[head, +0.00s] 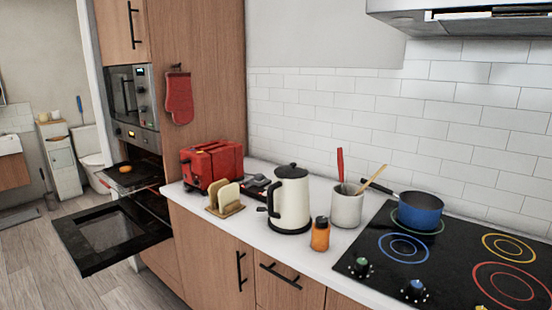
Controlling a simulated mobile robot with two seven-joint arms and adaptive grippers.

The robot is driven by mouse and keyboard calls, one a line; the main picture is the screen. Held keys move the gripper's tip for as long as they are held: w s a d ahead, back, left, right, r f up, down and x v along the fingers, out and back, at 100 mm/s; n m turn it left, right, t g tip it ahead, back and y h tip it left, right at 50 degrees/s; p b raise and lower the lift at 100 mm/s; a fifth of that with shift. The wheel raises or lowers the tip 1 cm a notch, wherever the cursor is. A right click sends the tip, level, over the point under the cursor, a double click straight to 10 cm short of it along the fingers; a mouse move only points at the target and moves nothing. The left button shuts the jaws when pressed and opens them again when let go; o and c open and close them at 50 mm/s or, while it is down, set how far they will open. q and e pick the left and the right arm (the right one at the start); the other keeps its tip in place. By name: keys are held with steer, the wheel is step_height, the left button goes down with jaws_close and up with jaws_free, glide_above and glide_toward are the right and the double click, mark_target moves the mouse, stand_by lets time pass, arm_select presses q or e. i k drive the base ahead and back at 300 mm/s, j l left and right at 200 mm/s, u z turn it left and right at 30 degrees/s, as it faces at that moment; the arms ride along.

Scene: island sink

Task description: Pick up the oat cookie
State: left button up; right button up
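A small round orange-brown item (125,168), which may be the oat cookie, lies on a dark tray (132,179) at the open oven on the left. It is too small in the head view to be sure what it is. The oven door (110,232) hangs open and flat, low over the floor. No other cookie can be made out. Neither of my grippers shows in the head view.
The white counter (262,236) holds a red toaster (212,163), bread slices in a rack (229,196), a cream kettle (291,200), an orange-brown jar (320,236) and a utensil pot (346,207). A blue saucepan (420,211) stands on the hob. Floor left of the oven door is clear.

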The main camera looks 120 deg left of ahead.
mark_target(125, 169)
steer(key=u, duration=5.1)
steer(key=i+j+u, duration=0.1)
steer(key=i+u, duration=0.5)
steer(key=i, duration=1.45)
steer(key=i+j, duration=0.15)
steer(key=i, duration=2.7)
steer(key=z, duration=0.05)
